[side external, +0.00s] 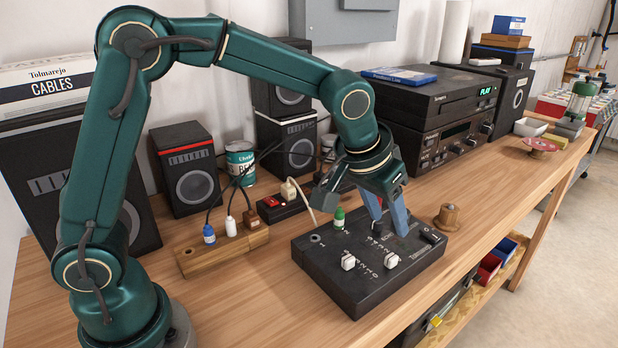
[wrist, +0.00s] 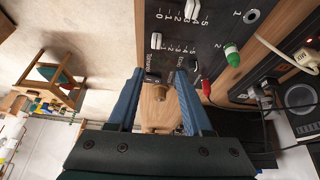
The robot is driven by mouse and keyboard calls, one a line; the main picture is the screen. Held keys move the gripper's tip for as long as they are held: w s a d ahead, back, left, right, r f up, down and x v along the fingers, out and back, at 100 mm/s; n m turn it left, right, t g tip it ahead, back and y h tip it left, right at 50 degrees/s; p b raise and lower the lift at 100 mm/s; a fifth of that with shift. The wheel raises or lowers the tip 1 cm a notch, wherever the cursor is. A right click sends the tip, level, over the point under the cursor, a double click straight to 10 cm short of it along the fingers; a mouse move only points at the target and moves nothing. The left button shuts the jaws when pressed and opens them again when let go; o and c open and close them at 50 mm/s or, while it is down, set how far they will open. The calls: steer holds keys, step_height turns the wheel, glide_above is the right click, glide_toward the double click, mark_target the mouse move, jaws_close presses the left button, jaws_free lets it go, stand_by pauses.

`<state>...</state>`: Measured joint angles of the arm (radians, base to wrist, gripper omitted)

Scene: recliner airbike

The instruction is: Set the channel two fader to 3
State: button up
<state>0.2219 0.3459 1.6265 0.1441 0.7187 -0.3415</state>
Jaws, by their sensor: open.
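A black mixer box (side external: 350,288) with two white fader caps lies flat on the bench. The channel two fader (side external: 391,260) is in the row in line with the green plug; in the wrist view its cap (wrist: 156,41) sits at the low-number end of its scale. The other fader (side external: 348,262) is nearer the jack side, around mid-scale in the wrist view (wrist: 190,12). My gripper (side external: 390,228) is open and empty, its blue fingers over the rear right part of the box. In the wrist view my fingertips (wrist: 160,72) are apart from the channel two cap.
A green plug (side external: 339,218) stands up from the box. A wooden knob (side external: 447,217) stands on the bench right of the box and appears between my fingers in the wrist view.

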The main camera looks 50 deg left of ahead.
mark_target(392, 256)
steer(key=shift+g, duration=0.5)
steer(key=f, duration=0.4)
steer(key=w+d+f, duration=0.1)
steer(key=f, duration=0.1)
steer(key=shift+f, duration=0.15)
steer(key=shift+w+f, duration=0.25)
steer(key=shift+f, duration=0.45)
jaws_close()
